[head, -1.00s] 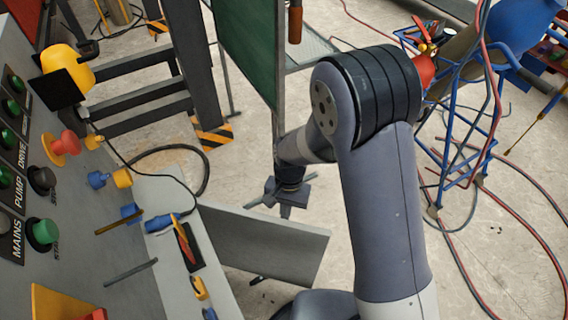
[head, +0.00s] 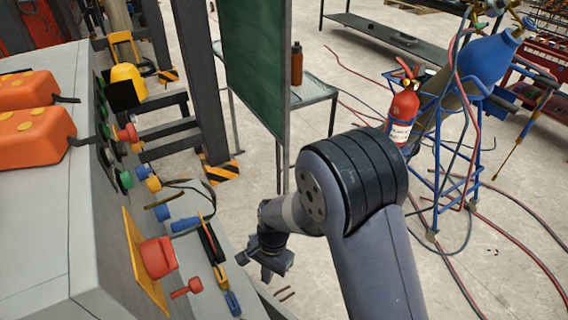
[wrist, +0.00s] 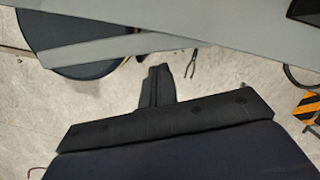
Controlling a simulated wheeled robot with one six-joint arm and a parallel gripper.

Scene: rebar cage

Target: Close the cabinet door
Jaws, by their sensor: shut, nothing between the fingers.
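The grey cabinet (head: 75,205) with its control panel fills the left of the head view. A narrow grey piece of the cabinet door (head: 272,302) shows low in that view, below my gripper (head: 270,268). Most of the door is hidden or outside the picture. In the wrist view, a pale grey strip that looks like the door (wrist: 110,44) runs just beyond the tips of my gripper (wrist: 157,72), close under the cabinet's ledge. My gripper is shut and empty. I cannot tell whether it touches the door.
Knobs and a ledge with tools (head: 215,250) stick out from the cabinet. A post with a striped foot (head: 220,172) and a green board (head: 250,60) stand behind. A fire extinguisher (head: 402,115), a blue cylinder cart (head: 450,160) and hoses are at right, with bare floor between.

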